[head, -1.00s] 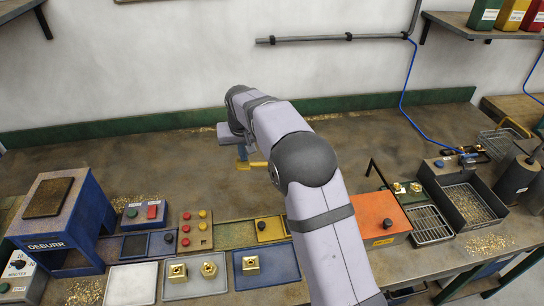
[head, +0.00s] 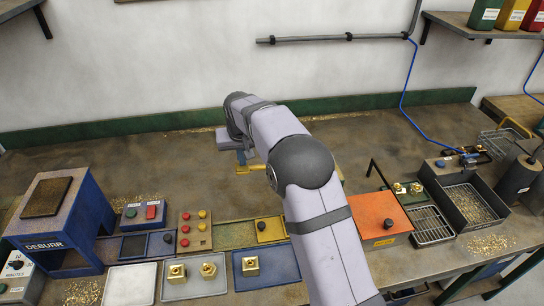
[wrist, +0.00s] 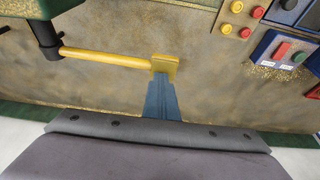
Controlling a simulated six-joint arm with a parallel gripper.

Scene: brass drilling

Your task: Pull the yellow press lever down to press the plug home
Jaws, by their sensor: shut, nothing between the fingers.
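The yellow press lever (wrist: 105,57) shows in the wrist view as a bar running left to right from a dark pivot. A green press part (wrist: 35,8) sits above the pivot. In the head view only a short piece of the lever (head: 258,167) shows beside my arm, which hides most of the press. My gripper (wrist: 164,72) is shut, its blue fingers together and empty. A yellow block at the fingertips meets the lever's free end in the wrist view. I cannot tell whether the fingertips touch the lever or only overlap it.
Brass parts lie on a grey tray (head: 194,291) and a blue tray (head: 290,278) in front. The blue DEBURR machine (head: 75,215) stands left. An orange box (head: 380,212) and a wire-basket area (head: 470,205) are right.

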